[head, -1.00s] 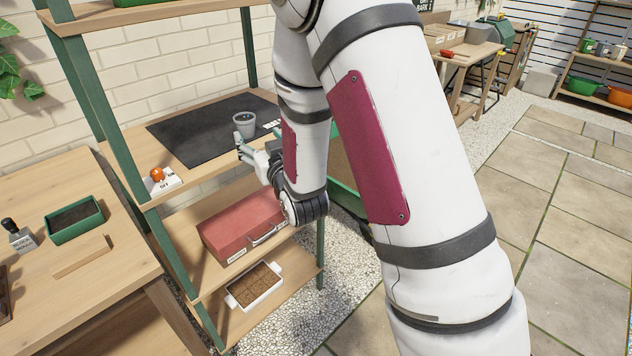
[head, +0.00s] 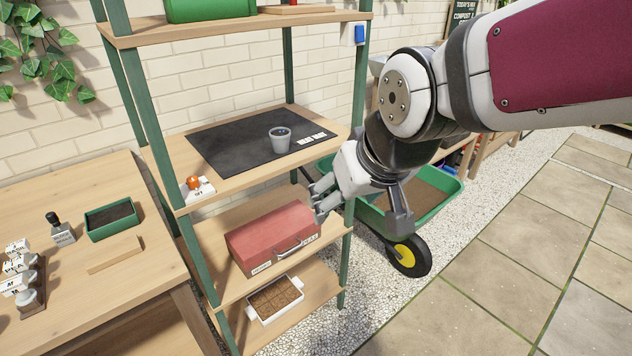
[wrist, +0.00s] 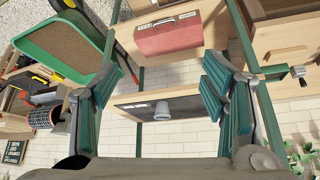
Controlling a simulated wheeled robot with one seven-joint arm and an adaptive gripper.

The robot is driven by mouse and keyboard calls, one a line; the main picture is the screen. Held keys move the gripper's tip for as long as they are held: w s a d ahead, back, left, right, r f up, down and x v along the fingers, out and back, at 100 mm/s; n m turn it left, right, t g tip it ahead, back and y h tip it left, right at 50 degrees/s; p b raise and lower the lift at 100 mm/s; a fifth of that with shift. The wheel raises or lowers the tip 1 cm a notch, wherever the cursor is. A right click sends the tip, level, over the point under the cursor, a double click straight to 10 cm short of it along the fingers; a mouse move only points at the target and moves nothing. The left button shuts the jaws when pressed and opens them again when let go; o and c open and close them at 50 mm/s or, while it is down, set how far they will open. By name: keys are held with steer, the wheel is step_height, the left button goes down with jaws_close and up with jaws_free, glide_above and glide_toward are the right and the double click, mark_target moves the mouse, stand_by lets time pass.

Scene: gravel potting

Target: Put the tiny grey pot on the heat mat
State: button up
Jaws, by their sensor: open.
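The tiny grey pot (head: 280,140) stands upright on the black heat mat (head: 225,148), near its front right part, on the middle shelf. It looks filled with something dark. In the wrist view the pot (wrist: 162,110) and the mat (wrist: 190,108) appear upside down between my fingers, some way beyond them. My gripper (head: 322,195) is in front of the shelf unit's right side, lower than the mat and clear of the pot. In the wrist view my gripper (wrist: 160,95) has its fingers wide apart with nothing between them.
A white control with an orange knob (head: 196,186) sits at the shelf's left front. A red toolbox (head: 270,235) is on the shelf below, and a white-handled tray (head: 275,298) is lower. A green wheelbarrow (head: 435,198) stands right. A wooden bench (head: 130,235) stands left.

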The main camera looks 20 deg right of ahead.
steer(key=s+g, duration=0.4)
steer(key=s, duration=1.1)
step_height(320, 180, up, 7)
steer(key=t+p, duration=0.1)
steer(key=p, duration=0.4)
steer(key=shift+w+f+t, duration=0.15)
steer(key=shift+w+t, duration=0.1)
steer(key=shift+t, duration=0.15)
stand_by(0.4)
